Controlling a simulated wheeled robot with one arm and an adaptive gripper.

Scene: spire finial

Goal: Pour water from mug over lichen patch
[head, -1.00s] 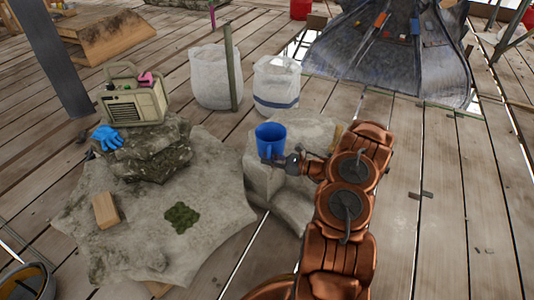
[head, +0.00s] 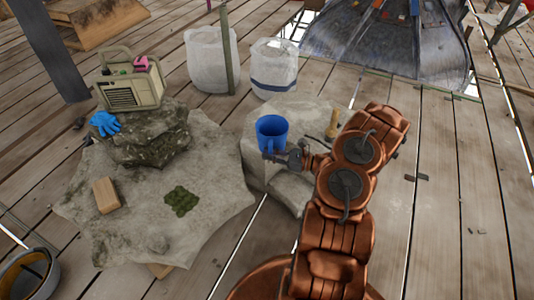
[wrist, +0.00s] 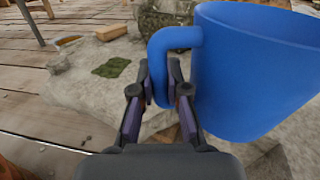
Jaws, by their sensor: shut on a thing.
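A blue mug (head: 272,131) is upright in my gripper, in front of a pale stone block. My gripper (head: 284,158) is shut on the mug's handle. In the wrist view the mug (wrist: 258,70) fills the right side, and the fingers of my gripper (wrist: 162,88) close around its handle. The inside of the mug is too dark to show any water. The lichen patch (head: 181,201), a dark green mat, lies on the flat pale stone slab to the left of and below the mug. It also shows in the wrist view (wrist: 112,67), left of the gripper.
The flat slab (head: 215,232) also bears a tan block (head: 106,195). The stone block (head: 262,178) stands beneath the mug. Two white sacks stand behind. A bucket (head: 28,275) is at lower left.

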